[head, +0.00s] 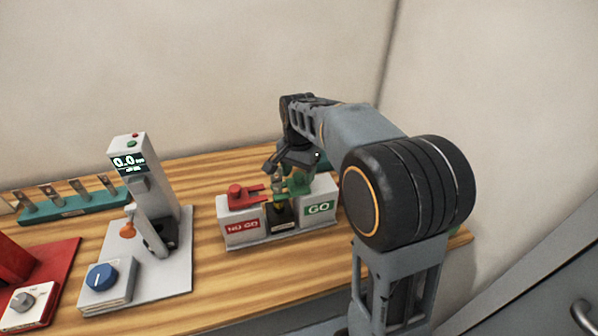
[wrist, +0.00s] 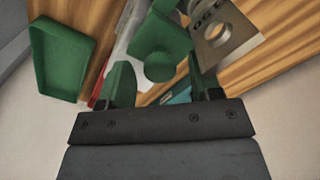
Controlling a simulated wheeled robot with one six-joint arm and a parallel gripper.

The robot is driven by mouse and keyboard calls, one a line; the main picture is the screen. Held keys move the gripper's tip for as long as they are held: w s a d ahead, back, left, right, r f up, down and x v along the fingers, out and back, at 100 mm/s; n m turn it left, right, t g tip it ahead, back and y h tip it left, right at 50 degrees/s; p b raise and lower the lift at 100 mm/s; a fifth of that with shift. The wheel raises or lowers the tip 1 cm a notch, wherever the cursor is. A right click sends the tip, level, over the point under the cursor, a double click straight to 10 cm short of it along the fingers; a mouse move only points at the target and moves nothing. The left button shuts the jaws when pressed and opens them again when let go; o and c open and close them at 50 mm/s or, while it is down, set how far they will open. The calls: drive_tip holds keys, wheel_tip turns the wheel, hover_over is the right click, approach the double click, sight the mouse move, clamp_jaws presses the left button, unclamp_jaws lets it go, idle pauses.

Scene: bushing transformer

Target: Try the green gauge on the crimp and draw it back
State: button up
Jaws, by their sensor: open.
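The green gauge (head: 297,184) is at the GO side of a grey two-sided stand (head: 240,213), its arm reaching toward the stand's middle. In the wrist view the green gauge (wrist: 160,40) shows as a block with a round knob. A metal lug (wrist: 224,38) with a hole and stamped marks lies beside it; whether the gauge touches the crimp cannot be told. My gripper (head: 282,168) is just above the green gauge. In the wrist view my gripper (wrist: 162,84) is open, with its fingers on either side of the knob.
A red gauge (head: 241,195) sits on the NO GO side. A grey tester (head: 146,175) with a 0.0 display stands left of the stand. A teal rack (head: 75,206) of lugs is farther left. A green tray (wrist: 60,60) shows in the wrist view. Bare wood lies in front.

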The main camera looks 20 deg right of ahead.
clamp_jaws()
idle(0.6)
